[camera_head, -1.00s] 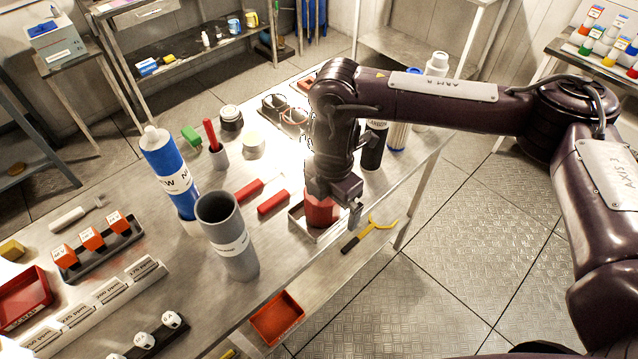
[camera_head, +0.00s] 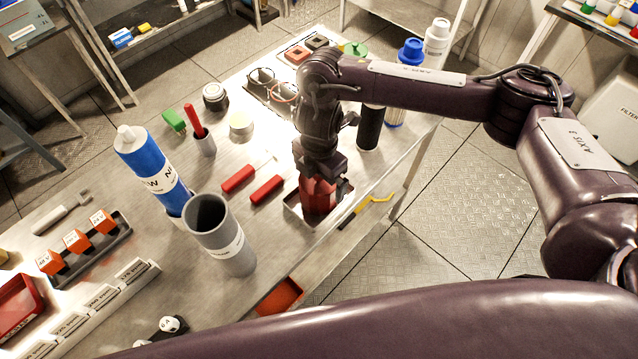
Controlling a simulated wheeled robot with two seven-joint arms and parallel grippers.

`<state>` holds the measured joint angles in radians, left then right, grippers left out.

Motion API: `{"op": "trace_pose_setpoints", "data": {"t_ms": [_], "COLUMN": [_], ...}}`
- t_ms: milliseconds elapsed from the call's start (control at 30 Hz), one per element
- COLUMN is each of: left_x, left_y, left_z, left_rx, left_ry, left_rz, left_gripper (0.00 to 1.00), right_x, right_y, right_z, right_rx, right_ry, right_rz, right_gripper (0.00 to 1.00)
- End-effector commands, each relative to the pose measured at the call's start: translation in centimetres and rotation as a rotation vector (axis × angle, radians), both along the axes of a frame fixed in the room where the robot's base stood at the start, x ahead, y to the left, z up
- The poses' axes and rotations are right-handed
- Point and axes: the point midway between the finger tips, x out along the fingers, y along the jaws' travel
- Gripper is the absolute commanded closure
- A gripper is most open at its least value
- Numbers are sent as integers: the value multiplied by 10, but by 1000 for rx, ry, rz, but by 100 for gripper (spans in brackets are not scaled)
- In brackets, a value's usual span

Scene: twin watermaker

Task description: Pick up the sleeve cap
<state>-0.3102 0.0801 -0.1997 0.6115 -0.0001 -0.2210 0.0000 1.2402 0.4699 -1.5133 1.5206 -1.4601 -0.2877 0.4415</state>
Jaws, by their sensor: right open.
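A red piece (camera_head: 318,198), which looks like the sleeve cap, stands in a shallow metal tray (camera_head: 297,214) near the table's right edge. My right gripper (camera_head: 326,182) is directly over it, pointing down, with its jaws open. A finger shows at the cap's upper right side; the other is hard to make out. The wrist hides the cap's top, so I cannot tell whether the fingers touch it. A grey open sleeve (camera_head: 232,247) stands upright to the left. My left gripper is out of view.
A blue-and-white cartridge (camera_head: 150,165) stands beside the grey sleeve. Two red-handled tools (camera_head: 267,190) lie left of the tray. A yellow-and-black tool (camera_head: 362,208) lies right of it. A black cylinder (camera_head: 369,128) and white bottles stand behind. A purple link of mine crosses the bottom.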

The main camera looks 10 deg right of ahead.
Motion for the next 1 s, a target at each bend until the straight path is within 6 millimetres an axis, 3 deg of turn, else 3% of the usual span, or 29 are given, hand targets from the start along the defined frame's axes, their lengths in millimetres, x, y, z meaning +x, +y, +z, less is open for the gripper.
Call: {"op": "trace_pose_setpoints", "data": {"t_ms": [133,400,733,1000], "left_x": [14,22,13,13], "left_y": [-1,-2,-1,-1], "left_z": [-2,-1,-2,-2], "left_rx": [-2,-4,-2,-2], "left_ry": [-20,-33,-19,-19], "left_rz": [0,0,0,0], "left_gripper": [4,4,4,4], "right_x": [0,1,1,1], "right_y": [1,0,0,0], "right_z": [-17,-19,-19,-17], "right_rx": [2,0,1,0], "right_ry": [1,-1,-1,-2], "right_rz": [-1,1,1,1], "right_gripper": [0,0,41,41]}}
